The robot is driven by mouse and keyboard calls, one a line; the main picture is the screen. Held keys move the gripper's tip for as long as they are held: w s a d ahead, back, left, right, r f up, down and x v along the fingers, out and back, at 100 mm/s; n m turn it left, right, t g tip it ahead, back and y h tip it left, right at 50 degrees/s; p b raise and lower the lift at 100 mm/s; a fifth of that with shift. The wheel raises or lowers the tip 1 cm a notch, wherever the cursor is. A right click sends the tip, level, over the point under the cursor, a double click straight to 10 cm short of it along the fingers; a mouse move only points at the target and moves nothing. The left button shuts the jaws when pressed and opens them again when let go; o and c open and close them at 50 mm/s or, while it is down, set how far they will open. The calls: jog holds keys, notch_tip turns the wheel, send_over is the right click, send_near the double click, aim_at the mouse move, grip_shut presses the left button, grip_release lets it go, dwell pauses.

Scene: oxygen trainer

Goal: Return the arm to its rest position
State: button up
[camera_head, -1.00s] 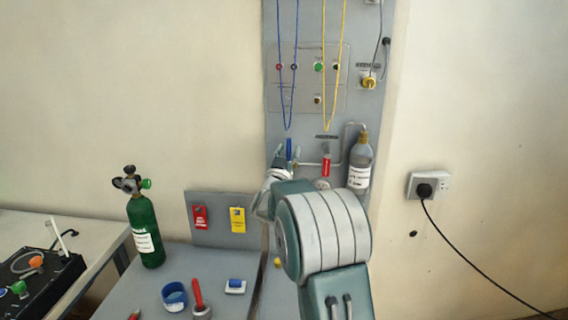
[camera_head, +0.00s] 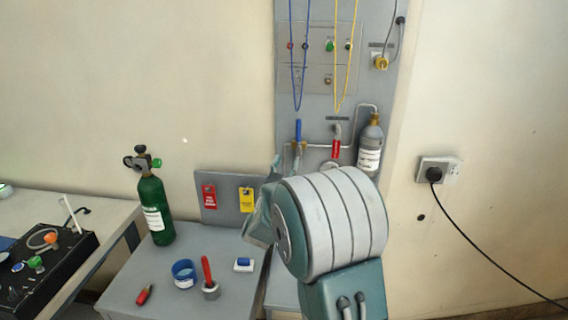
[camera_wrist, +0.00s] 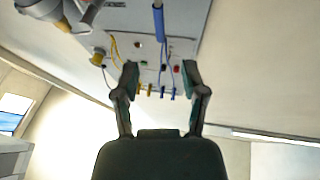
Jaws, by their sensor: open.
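My arm fills the lower middle of the head view, with a large teal and white joint in front of the grey panel (camera_head: 325,95). My gripper is not clearly visible there, behind my own arm. In the wrist view my gripper (camera_wrist: 160,80) is open, its two dark fingers apart with nothing between them. The panel (camera_wrist: 185,20) shows beyond the fingertips, upside down. A blue handle (camera_wrist: 158,22) hangs into that view above the fingers, apart from them as far as I can tell.
The blue handle also shows upright in the head view (camera_head: 298,130), beside a red lever (camera_head: 336,142) and a grey bottle (camera_head: 370,145). A green cylinder (camera_head: 155,208), blue ring (camera_head: 184,273) and red-handled tool (camera_head: 209,280) stand on the grey table (camera_head: 135,280). A black cable (camera_head: 480,250) crosses the right wall.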

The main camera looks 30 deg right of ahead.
jog(key=s+a+r+n+y, duration=0.1)
jog(key=s+a+n+y, duration=0.25)
jog(key=a+y, duration=0.35)
jog(key=s+a+r+n+y, duration=0.1)
jog(key=s+a+n+y, duration=0.25)
jog(key=a+y, duration=0.35)
jog(key=s+a+f+g, duration=0.1)
jog(key=s+f+g, duration=0.1)
jog(key=s, duration=0.7)
jog(key=s+a+f+n+g+y, duration=0.1)
jog(key=s+f+g, duration=0.2)
jog(key=s, duration=0.5)
jog(key=s+a+f+n+g+y, duration=0.1)
jog(key=s+a+f+g, duration=0.1)
jog(key=s+g, duration=0.3)
jog(key=s, duration=0.4)
jog(key=shift+s+f, duration=0.3)
jog(key=shift+f, duration=0.1)
